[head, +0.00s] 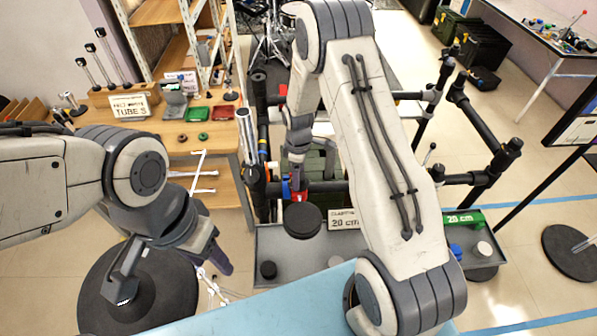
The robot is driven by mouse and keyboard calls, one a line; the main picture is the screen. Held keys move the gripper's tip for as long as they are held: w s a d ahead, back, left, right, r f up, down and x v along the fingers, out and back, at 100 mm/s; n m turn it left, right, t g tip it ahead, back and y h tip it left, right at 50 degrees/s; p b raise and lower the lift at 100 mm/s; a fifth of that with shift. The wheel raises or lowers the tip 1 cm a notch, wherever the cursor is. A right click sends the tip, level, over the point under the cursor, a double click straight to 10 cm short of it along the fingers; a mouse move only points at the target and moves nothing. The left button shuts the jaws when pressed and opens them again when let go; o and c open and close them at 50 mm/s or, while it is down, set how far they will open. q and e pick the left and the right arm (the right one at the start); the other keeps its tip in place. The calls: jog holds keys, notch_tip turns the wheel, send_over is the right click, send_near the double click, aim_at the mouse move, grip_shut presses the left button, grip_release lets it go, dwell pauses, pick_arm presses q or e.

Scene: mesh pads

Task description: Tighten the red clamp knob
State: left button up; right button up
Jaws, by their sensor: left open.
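A small red part (297,196), possibly the clamp knob, shows beside a blue bit on the black pipe frame (258,150), just above a black round disc (303,220). My right arm arches up from the bottom and bends down, with its gripper (299,178) at the red part. Its fingers are small and dark there, so I cannot tell whether they touch or grip it. My left gripper (170,268) is open and empty at lower left, its two fingers wide apart above a black round base. It is well away from the red part.
A wooden table (170,120) with tubes, bins and a "TUBES" sign stands at left. A blue surface (270,312) is in front. Open floor lies at right.

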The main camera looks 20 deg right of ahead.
grip_shut()
jog(key=shift+m, duration=0.4)
jog(key=m+b, duration=0.1)
jog(key=m, duration=0.1)
jog(key=shift+f+m+b, duration=0.1)
jog(key=shift+m+b, duration=0.2)
jog(key=shift+m, duration=0.1)
jog(key=m+b, duration=0.1)
jog(key=m, duration=0.3)
jog(key=shift+m, duration=0.3)
jog(key=m+b, duration=0.1)
jog(key=m, duration=0.3)
jog(key=shift+w+m+b, duration=0.1)
jog(key=shift+m+b, duration=0.4)
jog(key=shift+m, duration=1.8)
